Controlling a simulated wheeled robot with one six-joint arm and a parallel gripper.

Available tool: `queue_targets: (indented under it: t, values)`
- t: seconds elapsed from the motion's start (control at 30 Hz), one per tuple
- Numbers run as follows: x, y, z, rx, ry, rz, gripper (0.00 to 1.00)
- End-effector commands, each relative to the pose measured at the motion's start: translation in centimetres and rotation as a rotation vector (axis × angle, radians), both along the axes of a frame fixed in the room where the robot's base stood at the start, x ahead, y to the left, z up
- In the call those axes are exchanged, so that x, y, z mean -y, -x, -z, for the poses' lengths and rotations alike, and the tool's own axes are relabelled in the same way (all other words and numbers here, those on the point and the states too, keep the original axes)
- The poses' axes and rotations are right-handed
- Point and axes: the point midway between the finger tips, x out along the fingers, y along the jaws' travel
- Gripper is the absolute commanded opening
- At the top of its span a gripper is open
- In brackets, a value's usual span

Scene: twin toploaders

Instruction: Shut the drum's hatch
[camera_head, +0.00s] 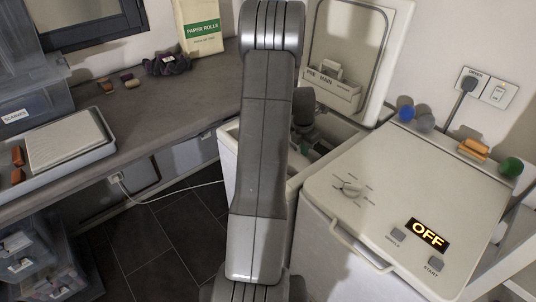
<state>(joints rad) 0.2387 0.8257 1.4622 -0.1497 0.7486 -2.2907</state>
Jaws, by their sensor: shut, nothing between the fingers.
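The left toploader (229,160) stands open, partly behind my arm. Its lid (346,45) is raised upright, with a dispenser marked PRE and MAIN (331,93) on its inner side. My arm crosses the middle of the picture, and its dark wrist end reaches into the tub opening. My gripper (317,147) is low in that opening, shut and empty as far as it shows. The drum and its hatch are mostly hidden by my arm and the tub's rim; I cannot tell how the hatch stands or whether my gripper touches it.
The right toploader (365,225) has its top closed, with a knob, two buttons and a display reading OFF (428,234). Small coloured items and a wall socket (484,88) lie beyond it. A grey counter (150,115) with a tray (70,140) and clear boxes fills the left.

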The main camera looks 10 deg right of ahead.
Motion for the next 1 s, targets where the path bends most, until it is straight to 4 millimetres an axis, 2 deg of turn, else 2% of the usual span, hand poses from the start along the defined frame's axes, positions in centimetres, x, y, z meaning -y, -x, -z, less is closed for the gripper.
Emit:
queue_targets:
  t: [0.4,1.0]
  values:
    - [1.8,-1.1,2.7,-0.001,0.000,0.001,0.00]
    - [2.0,-1.3,3.0,0.000,0.000,0.000,0.00]
